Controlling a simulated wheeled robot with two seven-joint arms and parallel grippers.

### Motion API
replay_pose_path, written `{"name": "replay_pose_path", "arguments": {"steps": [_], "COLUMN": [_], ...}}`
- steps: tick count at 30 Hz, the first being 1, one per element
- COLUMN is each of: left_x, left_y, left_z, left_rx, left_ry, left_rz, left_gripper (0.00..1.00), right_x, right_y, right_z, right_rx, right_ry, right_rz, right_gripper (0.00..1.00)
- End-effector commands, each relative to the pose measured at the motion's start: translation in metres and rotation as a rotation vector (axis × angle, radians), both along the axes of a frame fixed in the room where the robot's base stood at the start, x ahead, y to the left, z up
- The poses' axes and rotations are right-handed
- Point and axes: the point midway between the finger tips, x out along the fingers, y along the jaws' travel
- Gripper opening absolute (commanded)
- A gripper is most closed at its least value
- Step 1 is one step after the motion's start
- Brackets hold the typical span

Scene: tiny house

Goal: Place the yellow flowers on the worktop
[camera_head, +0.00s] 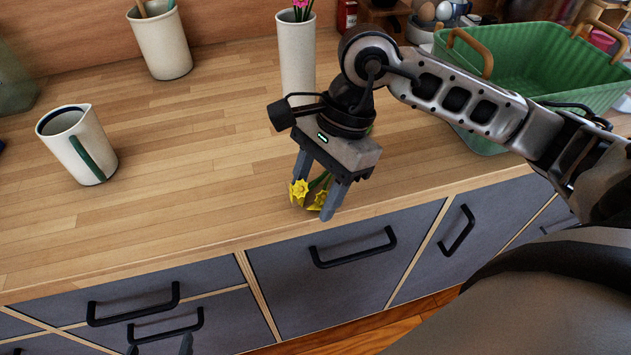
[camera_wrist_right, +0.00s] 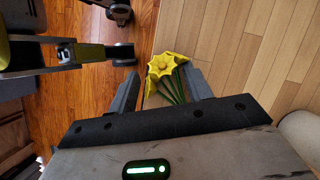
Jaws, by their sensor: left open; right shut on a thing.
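The yellow flowers (camera_head: 299,191) are daffodil-like blooms on green stems. My right gripper (camera_head: 313,202) is shut on them above the front part of the wooden worktop (camera_head: 180,200). In the right wrist view the blooms (camera_wrist_right: 168,66) and stems sit between the two fingers of the right gripper (camera_wrist_right: 163,88). I cannot tell whether the flowers touch the worktop. My left gripper (camera_head: 160,347) is open, low at the bottom edge of the head view in front of the drawers; only its fingertips show.
A white jug (camera_head: 92,155) stands at left, a utensil holder (camera_head: 162,45) at the back, and a white vase (camera_head: 297,60) with pink flowers behind my right gripper. A green basket (camera_head: 540,70) stands at right. The worktop's left middle is clear. Drawers with black handles (camera_head: 353,248) lie below.

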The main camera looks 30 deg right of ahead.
Motion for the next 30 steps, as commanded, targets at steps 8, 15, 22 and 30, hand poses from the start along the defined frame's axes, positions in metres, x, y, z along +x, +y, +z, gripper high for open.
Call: {"name": "replay_pose_path", "arguments": {"steps": [8,15,22,30], "left_x": [-0.001,0.0,0.001,0.001], "left_y": [0.0,-0.001,-0.001,-0.001], "left_z": [-0.005,-0.005,-0.002,-0.003], "left_rx": [0.002,-0.006,-0.007,-0.004], "left_ry": [0.006,0.002,-0.003,-0.002], "left_rz": [-0.001,0.001,0.002,0.002], "left_gripper": [0.77,0.77,0.77,0.77], "right_x": [0.0,0.0,0.0,0.003], "right_y": [0.0,0.0,0.0,-0.011], "right_z": [-0.002,-0.004,-0.003,0.024], "right_rx": [0.001,0.001,0.001,-0.001], "right_ry": [-0.002,-0.001,-0.001,-0.008], "right_rz": [-0.001,0.0,0.0,-0.003], "right_gripper": [0.27,0.71,0.71,0.71]}}
